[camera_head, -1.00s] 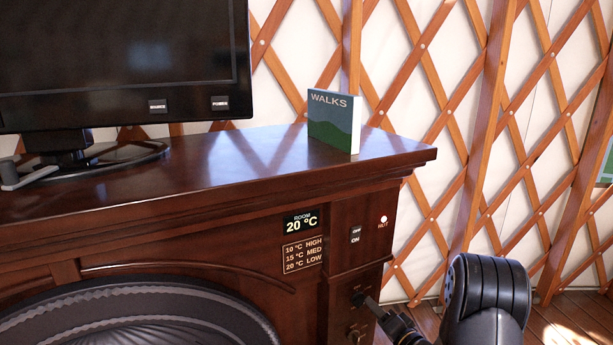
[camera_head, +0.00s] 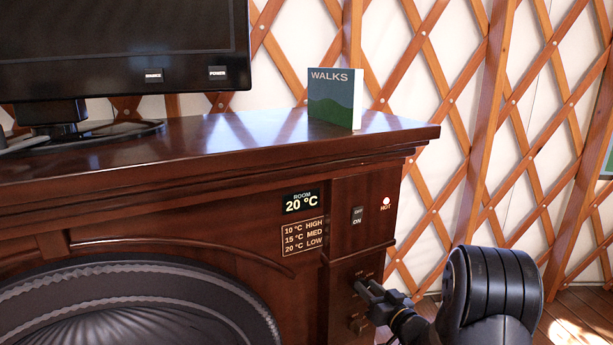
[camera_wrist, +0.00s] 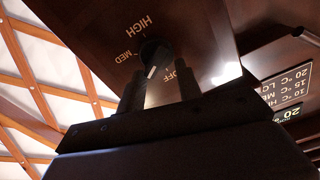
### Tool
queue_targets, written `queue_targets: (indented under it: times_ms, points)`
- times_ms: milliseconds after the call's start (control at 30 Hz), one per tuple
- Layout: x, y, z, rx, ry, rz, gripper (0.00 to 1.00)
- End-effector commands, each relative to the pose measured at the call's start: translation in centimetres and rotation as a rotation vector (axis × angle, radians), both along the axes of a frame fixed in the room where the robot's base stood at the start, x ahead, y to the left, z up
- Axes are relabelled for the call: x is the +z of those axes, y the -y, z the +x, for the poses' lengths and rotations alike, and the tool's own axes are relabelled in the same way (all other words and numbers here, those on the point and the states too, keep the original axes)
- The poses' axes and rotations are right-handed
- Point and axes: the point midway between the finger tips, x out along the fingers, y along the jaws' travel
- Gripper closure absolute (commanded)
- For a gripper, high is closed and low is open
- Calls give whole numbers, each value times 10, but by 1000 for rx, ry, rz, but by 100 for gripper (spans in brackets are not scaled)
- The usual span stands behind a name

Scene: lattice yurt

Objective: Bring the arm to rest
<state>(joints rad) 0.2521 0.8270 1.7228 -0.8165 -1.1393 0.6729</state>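My gripper (camera_head: 366,287) is in front of the control panel at the right end of the dark wooden fireplace cabinet (camera_head: 200,167). In the wrist view its two fingers (camera_wrist: 157,92) are apart with nothing between the tips. A black dial (camera_wrist: 155,53) is just beyond them, marked HIGH, MED and OFF. The dial's white mark points down between MED and OFF; any label there is hidden by a finger. In the head view the gripper hides most of this dial. My arm reaches in from the lower right.
A lower knob (camera_head: 357,325) is just below the gripper. A WALKS book (camera_head: 335,98) stands on the cabinet top, and a monitor (camera_head: 120,45) is at left. The lattice wall (camera_head: 500,120) rises behind. Open floor (camera_head: 575,318) shows at right.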

Motion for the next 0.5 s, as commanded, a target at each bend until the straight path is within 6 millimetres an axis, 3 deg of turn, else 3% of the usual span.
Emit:
queue_targets:
  times_ms: [267,500]
  points:
    - [-3,-4,-2,0,123,-234,67]
    - [3,21,-47,-4,114,-228,67]
